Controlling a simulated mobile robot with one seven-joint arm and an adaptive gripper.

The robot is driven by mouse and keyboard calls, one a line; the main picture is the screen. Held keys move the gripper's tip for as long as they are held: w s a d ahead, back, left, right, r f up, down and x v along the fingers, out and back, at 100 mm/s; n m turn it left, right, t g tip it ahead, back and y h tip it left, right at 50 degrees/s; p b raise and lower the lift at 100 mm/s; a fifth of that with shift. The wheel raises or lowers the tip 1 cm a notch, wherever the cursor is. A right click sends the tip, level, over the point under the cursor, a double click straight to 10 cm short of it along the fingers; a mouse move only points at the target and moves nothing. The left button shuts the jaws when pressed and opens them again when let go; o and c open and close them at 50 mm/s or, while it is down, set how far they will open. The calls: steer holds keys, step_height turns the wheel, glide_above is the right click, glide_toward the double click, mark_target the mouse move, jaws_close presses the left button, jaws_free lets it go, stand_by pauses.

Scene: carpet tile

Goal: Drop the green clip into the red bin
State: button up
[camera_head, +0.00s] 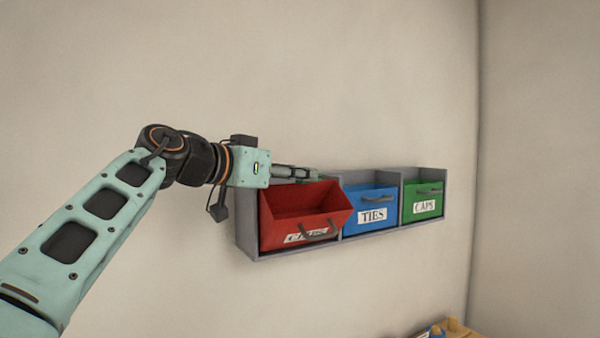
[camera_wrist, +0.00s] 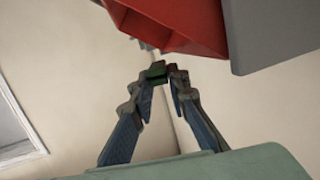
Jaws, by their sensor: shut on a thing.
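The red bin (camera_head: 300,205) is at the left end of a grey wall rack, tipped forward with its open top showing. Its white label is partly covered by its handle. The wrist view shows a red surface of it (camera_wrist: 180,28) at the top. My gripper (camera_head: 314,174) reaches in from the left and appears over the bin's back part, near its upper edge. In the wrist view, my gripper (camera_wrist: 164,74) is shut on the green clip (camera_wrist: 156,70), a small dark green piece between the fingertips. In the head view, only a thin bit of green shows by the fingers.
The grey rack (camera_head: 247,235) also holds a blue bin (camera_head: 368,198) labelled TIES and a green bin (camera_head: 424,209) labelled CAPS, both to the right. A wooden item (camera_head: 455,328) shows at the bottom right. The wall around the rack is bare.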

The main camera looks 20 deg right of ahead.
steer(key=shift+f, duration=0.1)
steer(key=o, duration=0.9)
steer(key=v, duration=1.2)
